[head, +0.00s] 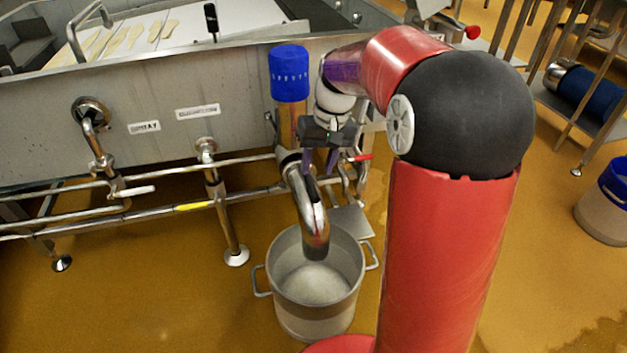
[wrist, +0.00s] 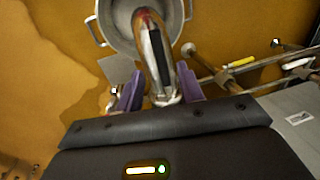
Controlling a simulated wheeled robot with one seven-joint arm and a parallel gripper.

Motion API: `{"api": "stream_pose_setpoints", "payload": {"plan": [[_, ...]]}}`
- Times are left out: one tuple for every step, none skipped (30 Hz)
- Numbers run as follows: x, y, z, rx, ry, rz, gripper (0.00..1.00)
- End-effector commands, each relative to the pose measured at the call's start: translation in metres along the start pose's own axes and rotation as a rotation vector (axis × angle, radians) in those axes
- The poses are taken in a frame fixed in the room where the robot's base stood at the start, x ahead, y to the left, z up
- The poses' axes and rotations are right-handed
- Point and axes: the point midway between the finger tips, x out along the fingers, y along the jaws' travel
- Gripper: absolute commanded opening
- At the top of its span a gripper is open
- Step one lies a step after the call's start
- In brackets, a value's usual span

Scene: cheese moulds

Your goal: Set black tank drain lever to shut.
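The steel tank drain pipe (head: 308,205) bends down from the tank (head: 235,85) over a metal pot (head: 315,300). In the wrist view the drain pipe (wrist: 147,30) runs up the middle. A dark strip (wrist: 160,72) lies along it, which may be the black lever or a reflection; I cannot tell. In the head view my arm and gripper hide much of the area behind the pipe. My gripper (head: 320,160) points down beside the upper pipe. In the wrist view its two purple fingers (wrist: 160,90) are spread, one on each side of the pipe, with nothing visibly clamped.
A red-handled valve (head: 359,158) is just right of my gripper, and a white-handled valve (head: 135,191) is at left. A blue-capped post (head: 289,75) stands close to my wrist. Horizontal steel pipes run below the tank. The wet floor (head: 150,300) is open at front left.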

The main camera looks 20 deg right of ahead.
Motion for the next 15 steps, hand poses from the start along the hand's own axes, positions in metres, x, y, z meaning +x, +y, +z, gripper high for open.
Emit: {"api": "stream_pose_setpoints", "payload": {"plan": [[0.011,0.000,0.000,0.000,-0.004,-0.001,0.38],[0.017,0.000,0.001,0.000,-0.004,-0.001,0.38],[0.023,0.000,0.001,0.000,-0.004,-0.001,0.38],[0.027,0.000,0.001,0.000,-0.003,0.000,0.38],[0.032,0.000,0.001,0.000,-0.004,0.000,0.38],[0.036,0.000,0.001,0.000,-0.003,0.000,0.38],[0.040,0.000,0.000,0.000,-0.002,0.000,0.38],[0.042,0.000,0.000,0.000,-0.002,0.000,0.38],[0.045,0.000,0.000,0.000,-0.001,0.000,0.38],[0.047,0.000,0.000,0.000,-0.001,0.000,0.38],[0.049,0.000,0.000,0.000,0.000,0.000,0.38],[0.050,0.000,0.000,0.000,0.000,0.000,0.38],[0.051,0.000,0.000,0.000,0.000,0.000,0.38],[0.051,0.000,0.000,0.000,0.000,0.000,0.38],[0.051,0.000,0.000,0.000,0.000,0.000,0.38]]}}
